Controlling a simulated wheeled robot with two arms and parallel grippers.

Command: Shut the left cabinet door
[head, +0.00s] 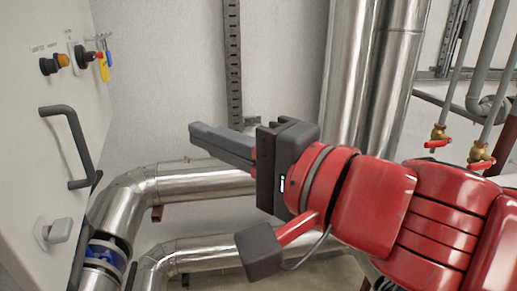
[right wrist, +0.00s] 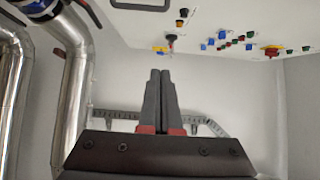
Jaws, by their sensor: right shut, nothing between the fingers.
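A pale cabinet front (head: 30,150) stands at the left edge of the head view, seen at a slant. It carries a black bar handle (head: 78,148), a grey latch (head: 54,232) and dark knobs. I cannot tell whether this front is the left door or how far open it stands. My right gripper (head: 196,134) is shut and empty, pointing left, to the right of the handle and apart from it. In the right wrist view its closed fingers (right wrist: 160,72) point toward a pale panel (right wrist: 225,22) with coloured buttons. My left gripper is not in view.
Shiny metal pipes (head: 205,182) run low behind my right gripper, and thick upright pipes (head: 350,70) stand behind my right arm. Red-handled valves (head: 438,140) are at the right. A slotted rail (head: 233,60) runs up the grey wall. Space between gripper and handle looks clear.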

